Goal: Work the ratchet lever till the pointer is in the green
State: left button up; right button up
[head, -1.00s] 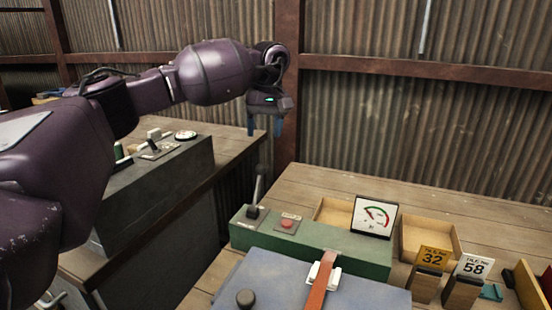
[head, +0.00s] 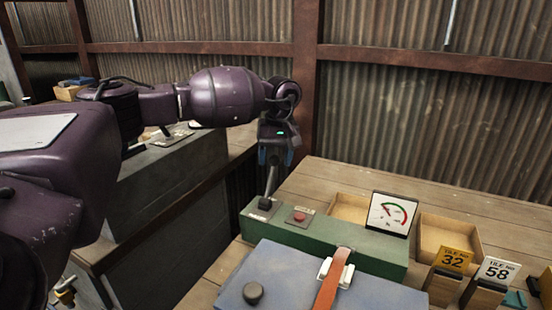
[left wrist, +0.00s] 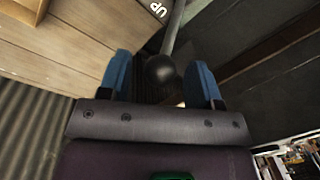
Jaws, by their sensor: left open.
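The ratchet lever (head: 270,183) stands up from the left end of a green box (head: 330,240). My left gripper (head: 273,158) is open over the top of the lever, pointing down. In the left wrist view, the lever's dark round knob (left wrist: 160,69) lies between the two blue fingers of my gripper (left wrist: 161,62), with a gap on both sides. The dial gauge (head: 390,213) stands at the box's right part. Its thin pointer leans to the upper left, and the green of its arc appears towards the right. My right gripper is not in view.
A red button (head: 299,216) sits beside the lever. Wooden trays (head: 447,234) and number tags 32 (head: 453,259) and 58 (head: 496,271) are at the right. A corrugated wall (head: 430,125) stands behind.

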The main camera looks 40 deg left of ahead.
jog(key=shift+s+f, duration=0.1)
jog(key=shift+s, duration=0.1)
pick_arm(q)
jog(key=shift+c, duration=0.6)
grip_shut()
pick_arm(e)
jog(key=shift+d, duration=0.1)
